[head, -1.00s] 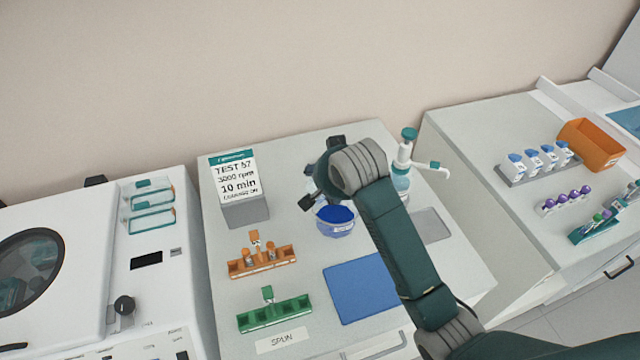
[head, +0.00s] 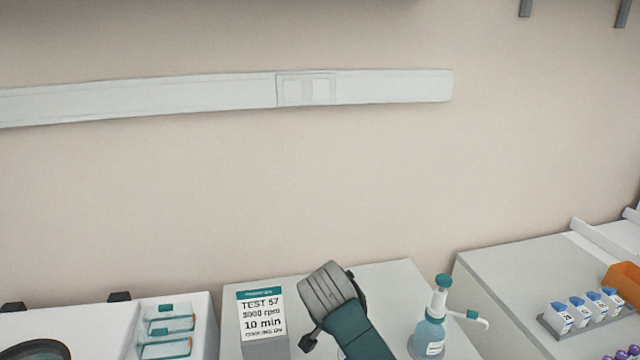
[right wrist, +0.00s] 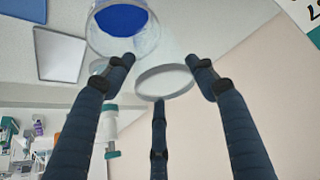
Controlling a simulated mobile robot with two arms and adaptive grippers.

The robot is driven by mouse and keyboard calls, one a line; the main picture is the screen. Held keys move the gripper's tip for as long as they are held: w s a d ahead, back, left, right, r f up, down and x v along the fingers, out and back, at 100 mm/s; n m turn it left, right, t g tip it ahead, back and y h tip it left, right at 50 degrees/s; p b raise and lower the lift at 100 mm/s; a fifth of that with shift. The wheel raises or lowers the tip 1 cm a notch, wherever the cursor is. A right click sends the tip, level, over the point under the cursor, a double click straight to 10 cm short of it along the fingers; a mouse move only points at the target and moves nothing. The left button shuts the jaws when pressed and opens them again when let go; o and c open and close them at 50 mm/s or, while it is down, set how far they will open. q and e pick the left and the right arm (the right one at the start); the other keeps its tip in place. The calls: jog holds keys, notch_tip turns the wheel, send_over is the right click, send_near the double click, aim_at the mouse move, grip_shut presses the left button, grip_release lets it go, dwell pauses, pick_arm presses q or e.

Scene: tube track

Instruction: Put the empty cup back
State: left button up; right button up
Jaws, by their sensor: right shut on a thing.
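My right gripper (right wrist: 160,75) has its three dark fingers closed around a clear, pale round cup (right wrist: 165,82). Only the cup's ring-like outline shows, and it looks empty. In the head view my right arm's wrist stands over the middle bench and hides the fingers and the cup. A clear bowl with blue inside (right wrist: 122,22) lies beyond the left fingertip in the right wrist view; I cannot tell how far it is from the held cup. My left gripper is not in view.
A pump bottle (head: 430,333) stands right of my arm on the middle bench. A sign box (head: 263,315) stands to its left. The right bench holds a rack of blue-capped bottles (head: 582,312) and an orange bin (head: 626,277). A grey tray (right wrist: 60,55) shows in the right wrist view.

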jog(key=s+d+f+n+y+b, duration=0.1)
jog(key=s+d+b, duration=0.5)
jog(key=s, duration=0.2)
jog(key=s+d+f+n+y+b, duration=0.1)
jog(key=s+d+f+n+b, duration=0.1)
jog(key=s+d+b, duration=0.4)
jog(key=s, duration=0.3)
jog(key=shift+n+b, duration=0.3)
jog(key=shift+b, duration=0.1)
jog(key=shift+a+f, duration=0.1)
